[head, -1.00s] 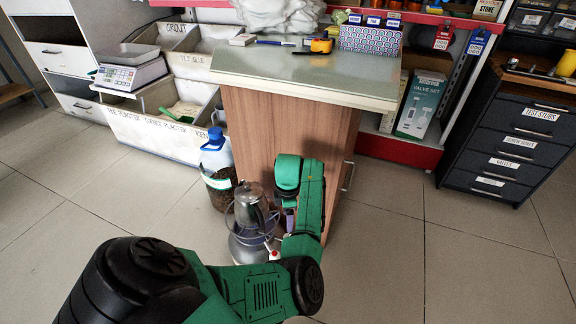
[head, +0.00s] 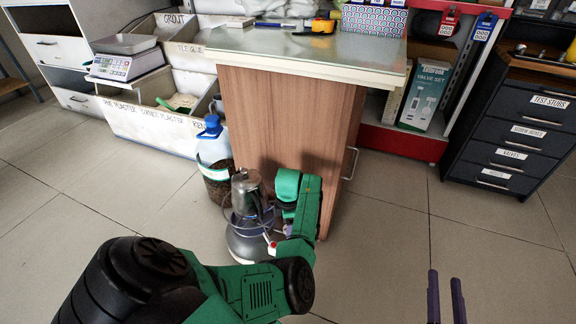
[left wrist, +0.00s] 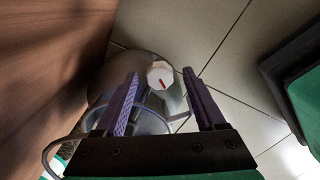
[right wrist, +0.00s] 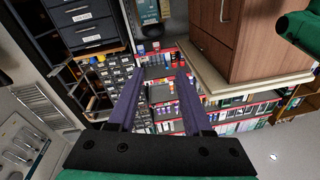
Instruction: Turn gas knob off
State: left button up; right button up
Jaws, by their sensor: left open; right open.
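A grey metal pot (head: 246,190) stands on a rounded metal gas burner (head: 247,240) on the floor beside the wooden counter. The gas knob (left wrist: 160,76) is white with a red mark and shows in the left wrist view; a small white and red bit near the burner's right side appears in the head view. My left gripper (left wrist: 161,84) is open, with the knob seen between its fingertips; I cannot tell whether they touch it. The left fingers are mostly hidden in the head view. My right gripper (head: 446,280) is open and empty at the lower right.
The wooden counter (head: 290,120) stands directly behind the burner. A blue-topped plastic bottle (head: 212,150) stands to the burner's left. Black drawers (head: 520,130) and a valve set box (head: 425,95) are at the right. The tiled floor (head: 400,220) at centre right is clear.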

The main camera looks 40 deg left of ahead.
pick_arm(q)
grip_shut()
pick_arm(e)
jog(key=shift+w+r, duration=0.1)
jog(key=shift+r, duration=0.3)
